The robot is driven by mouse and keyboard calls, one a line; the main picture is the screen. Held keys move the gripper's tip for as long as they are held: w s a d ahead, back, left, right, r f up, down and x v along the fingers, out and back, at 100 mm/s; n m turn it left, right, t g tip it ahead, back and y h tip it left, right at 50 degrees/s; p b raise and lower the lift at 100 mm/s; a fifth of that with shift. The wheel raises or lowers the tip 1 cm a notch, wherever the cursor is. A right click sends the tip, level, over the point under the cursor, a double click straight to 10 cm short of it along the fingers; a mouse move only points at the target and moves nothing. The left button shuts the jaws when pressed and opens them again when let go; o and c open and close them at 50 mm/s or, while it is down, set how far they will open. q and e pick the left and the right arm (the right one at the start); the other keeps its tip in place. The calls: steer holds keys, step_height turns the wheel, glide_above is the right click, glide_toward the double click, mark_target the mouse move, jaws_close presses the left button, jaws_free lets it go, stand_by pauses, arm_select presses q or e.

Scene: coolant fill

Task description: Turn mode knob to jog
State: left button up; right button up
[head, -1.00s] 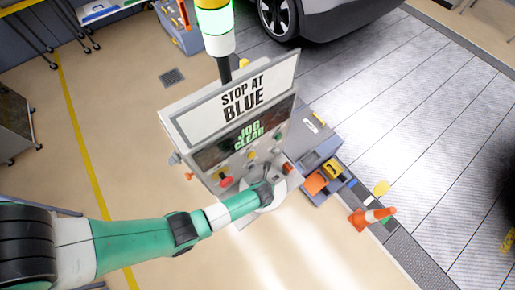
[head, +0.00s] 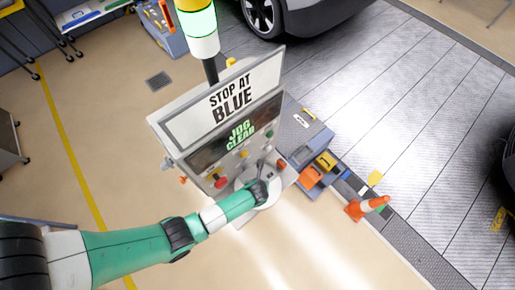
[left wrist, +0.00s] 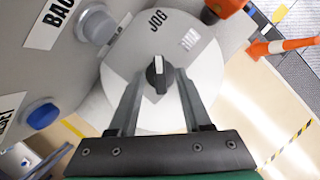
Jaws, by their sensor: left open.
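The mode knob (left wrist: 157,74) is a black knob with a white pointer line on a round pale dial plate (left wrist: 195,50). The word JOG is printed above it, and a fainter label sits to the upper right. The pointer line is close to upright, toward JOG. My left gripper (left wrist: 158,95) is open, with one finger on each side of the knob and a gap on both sides. In the head view my left gripper (head: 268,180) is at the control panel's lower right, and the knob is hidden there. My right gripper is not in view.
The control panel (head: 160,128) has a sign, a screen reading JOG CLEAR and a red button (head: 220,182). In the wrist view a grey button (left wrist: 98,25) and a blue button (left wrist: 42,116) are left of the dial.

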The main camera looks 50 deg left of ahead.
arm_select(q)
steer(key=p+v, duration=0.2)
steer(key=v, duration=0.9)
steer(key=shift+p, duration=0.4)
steer(key=shift+w, duration=0.1)
